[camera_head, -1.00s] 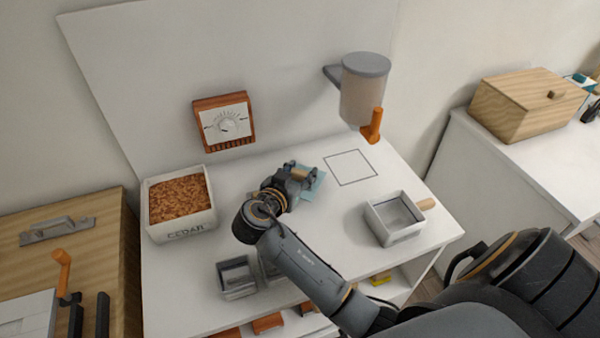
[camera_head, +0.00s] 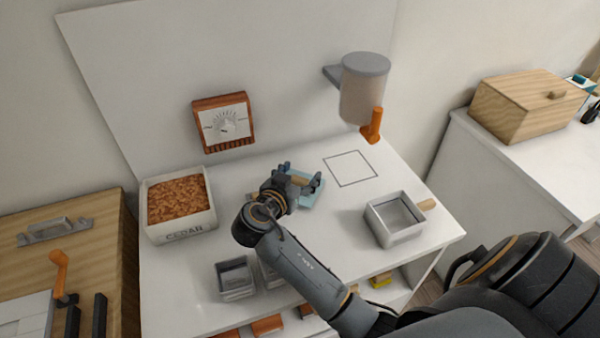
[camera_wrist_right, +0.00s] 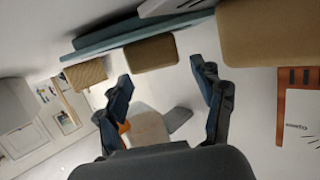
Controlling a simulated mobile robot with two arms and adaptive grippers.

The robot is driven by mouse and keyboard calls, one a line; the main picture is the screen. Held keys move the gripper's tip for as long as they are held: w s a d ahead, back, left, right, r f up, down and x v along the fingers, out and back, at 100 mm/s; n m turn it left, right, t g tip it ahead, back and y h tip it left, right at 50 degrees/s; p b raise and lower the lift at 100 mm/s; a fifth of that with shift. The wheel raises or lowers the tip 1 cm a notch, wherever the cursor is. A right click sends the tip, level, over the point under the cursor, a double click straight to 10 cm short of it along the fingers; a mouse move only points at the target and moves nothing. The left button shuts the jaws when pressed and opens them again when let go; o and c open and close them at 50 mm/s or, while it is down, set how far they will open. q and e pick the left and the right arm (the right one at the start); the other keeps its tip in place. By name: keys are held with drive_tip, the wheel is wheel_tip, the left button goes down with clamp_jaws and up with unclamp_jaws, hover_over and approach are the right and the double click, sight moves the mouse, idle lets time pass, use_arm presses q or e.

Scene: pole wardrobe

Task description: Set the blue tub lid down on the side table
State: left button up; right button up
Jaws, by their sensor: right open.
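The blue tub lid (camera_head: 310,197) is a light blue square that appears to lie flat on the white side table (camera_head: 335,225), left of the outlined square. Its wooden grip (camera_head: 299,181) shows between my right fingers. My right gripper (camera_head: 300,175) is open at the lid, with its fingers spread on either side of the grip. In the right wrist view the lid's blue edge (camera_wrist_right: 125,40) and a brown block (camera_wrist_right: 152,53) show beyond my open right fingers (camera_wrist_right: 163,80). Part of the lid is hidden behind the gripper. My left gripper is not in view.
A cedar bin (camera_head: 180,222) stands at the left, with a small grey tub (camera_head: 236,283) in front. A grey open box (camera_head: 394,236) stands right. A dispenser (camera_head: 363,95) with an orange lever hangs at the back. The outlined square (camera_head: 350,168) is empty.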

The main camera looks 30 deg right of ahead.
drive_tip(key=v, duration=0.7)
drive_tip(key=shift+a+r, duration=0.2)
drive_tip(key=shift+r, duration=0.05)
drive_tip(key=shift+r, duration=0.2)
